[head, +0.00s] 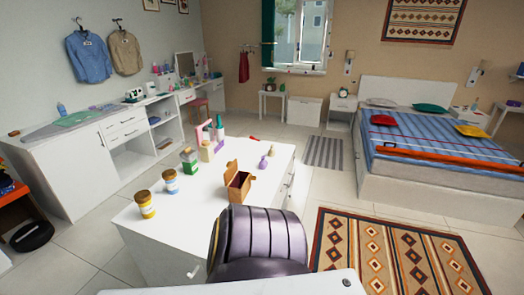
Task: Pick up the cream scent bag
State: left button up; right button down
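A small cream pouch (272,151), which looks like the cream scent bag, stands upright near the far right edge of the white cabinet top (208,210). It is small in the head view, so its details are unclear. A similar purple pouch (263,163) stands just in front and to the left of it. Neither of my grippers is in view, and nothing is seen touching the pouch.
An open brown box (238,182) stands in front of the pouches. A dark ribbed chair back (258,245) rises at the near edge.

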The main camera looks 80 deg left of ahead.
aim_at(272, 152)
jog(key=i+u, duration=1.05)
jog(key=u, duration=0.15)
jog(key=i+u, duration=0.25)
jog(key=u, duration=0.15)
